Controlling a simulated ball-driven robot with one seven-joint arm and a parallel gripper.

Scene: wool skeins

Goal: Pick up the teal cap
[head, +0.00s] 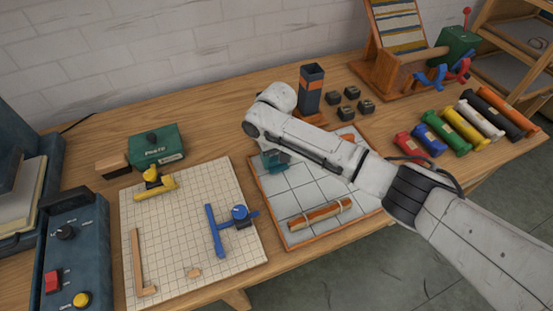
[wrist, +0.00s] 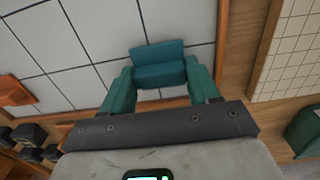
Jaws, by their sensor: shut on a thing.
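The teal cap (wrist: 159,66) is a blocky piece between the two teal fingers of my gripper (wrist: 160,74) in the wrist view. The fingers press on its left and right sides, so my gripper is shut on it. Behind it is the white tiled board with an orange rim (wrist: 60,50). In the head view my gripper (head: 275,160) is low over the upper left part of that board, and teal shows there, partly hidden by my white arm. I cannot tell whether the cap touches the board.
A wooden roll (head: 320,215) lies on the tiled board. A gridded mat (head: 160,240) to the left bears a blue T-shaped piece (head: 215,232) and a yellow piece (head: 155,186). A green box (head: 158,145), dark tower (head: 311,88) and several dark knobs stand behind. Coloured rolls lie right.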

